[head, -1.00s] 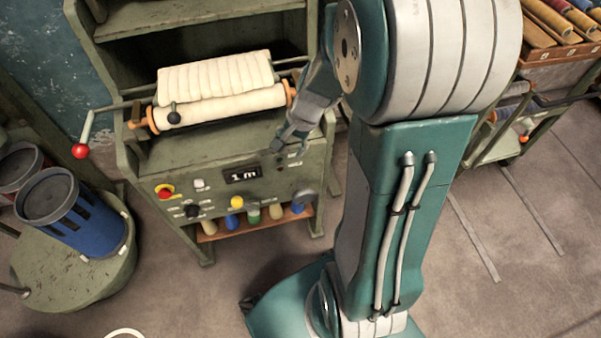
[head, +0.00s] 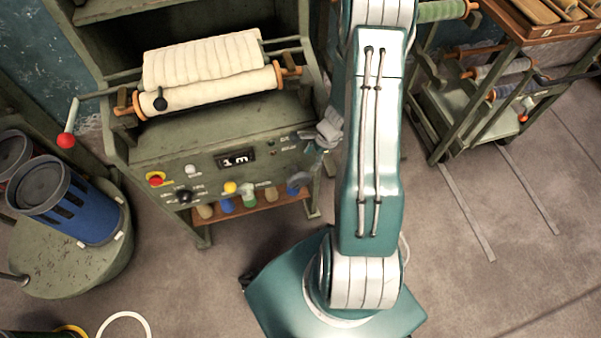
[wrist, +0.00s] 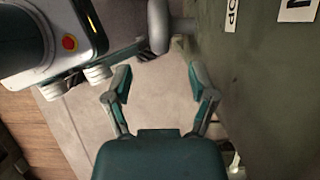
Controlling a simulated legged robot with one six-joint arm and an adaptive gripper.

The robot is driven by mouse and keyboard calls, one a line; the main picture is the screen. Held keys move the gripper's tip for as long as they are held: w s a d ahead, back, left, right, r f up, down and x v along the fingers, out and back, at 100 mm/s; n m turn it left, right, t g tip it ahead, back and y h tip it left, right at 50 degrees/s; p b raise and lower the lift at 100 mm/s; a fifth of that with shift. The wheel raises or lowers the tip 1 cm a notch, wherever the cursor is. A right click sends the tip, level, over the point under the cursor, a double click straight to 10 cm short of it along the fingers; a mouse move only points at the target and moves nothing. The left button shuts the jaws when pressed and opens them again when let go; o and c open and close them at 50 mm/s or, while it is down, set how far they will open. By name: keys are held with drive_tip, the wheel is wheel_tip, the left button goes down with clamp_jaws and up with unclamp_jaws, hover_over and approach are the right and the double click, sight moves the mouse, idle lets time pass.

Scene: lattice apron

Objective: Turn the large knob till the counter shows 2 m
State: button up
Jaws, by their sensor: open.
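The counter (head: 236,160) on the green machine's front panel reads 1 m in the head view. The large grey knob (head: 299,179) is at the panel's right end, partly hidden by my gripper (head: 318,152). In the wrist view the knob (wrist: 159,27) stands out from the panel on a short stem. My gripper (wrist: 160,82) is open there, its two fingers apart and nothing between them. The knob lies just beyond the fingertips, roughly in line with the gap. Whether a finger touches it I cannot tell.
The panel also bears a red button (head: 155,179), a black knob (head: 184,197) and a yellow button (head: 230,187). A crank with a red ball (head: 66,140) sticks out at left. A blue bin (head: 75,205) stands left. Bare floor (head: 460,270) lies right.

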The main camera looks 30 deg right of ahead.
sight(301, 173)
drive_tip(key=x, duration=0.9)
drive_tip(key=shift+c, duration=0.3)
clamp_jaws()
